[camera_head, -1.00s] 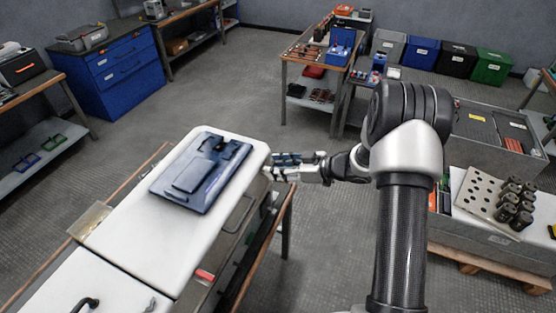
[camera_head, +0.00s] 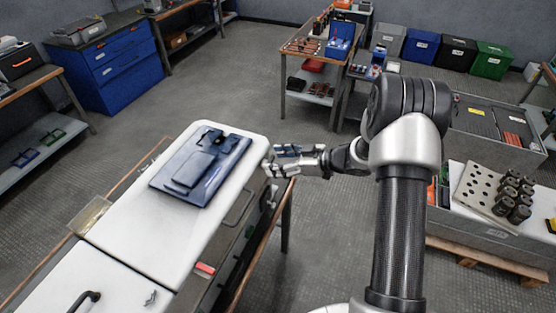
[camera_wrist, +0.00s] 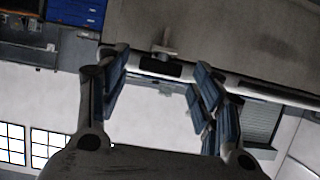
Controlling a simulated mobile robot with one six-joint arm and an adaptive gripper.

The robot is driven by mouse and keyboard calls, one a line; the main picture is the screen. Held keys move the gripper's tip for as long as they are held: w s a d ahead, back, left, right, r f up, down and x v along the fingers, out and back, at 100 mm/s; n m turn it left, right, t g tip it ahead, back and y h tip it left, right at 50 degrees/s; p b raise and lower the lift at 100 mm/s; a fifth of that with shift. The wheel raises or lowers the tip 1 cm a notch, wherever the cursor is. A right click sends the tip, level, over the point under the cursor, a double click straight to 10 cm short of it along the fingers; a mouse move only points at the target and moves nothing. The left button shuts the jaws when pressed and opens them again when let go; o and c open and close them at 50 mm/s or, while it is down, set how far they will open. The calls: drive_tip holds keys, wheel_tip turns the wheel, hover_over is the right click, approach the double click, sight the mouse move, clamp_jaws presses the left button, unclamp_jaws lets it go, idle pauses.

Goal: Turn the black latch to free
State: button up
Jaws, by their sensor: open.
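My gripper (camera_head: 268,163) is open and empty, just off the right side of the white-topped cabinet (camera_head: 150,245), near its far corner. In the wrist view, my gripper's two blue-padded fingers (camera_wrist: 160,72) are spread apart. A small black part (camera_wrist: 160,68), which may be the black latch, shows between and beyond the fingertips on a grey panel edge, with a small pale lever (camera_wrist: 163,46) above it. I see no contact with it. A dark blue plate (camera_head: 180,170) with a raised black piece (camera_head: 211,138) lies on the cabinet top. The latch's turn position is unclear.
A grey handle (camera_head: 240,208) and a red tag (camera_head: 205,268) sit on the cabinet's right side, below my gripper. Open floor (camera_head: 330,240) lies between the cabinet and the grey crate of dark cylinders (camera_head: 515,195). A workbench (camera_head: 310,50) stands behind.

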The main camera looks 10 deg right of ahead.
drive_tip(key=v, duration=1.2)
drive_tip(key=shift+f, duration=0.1)
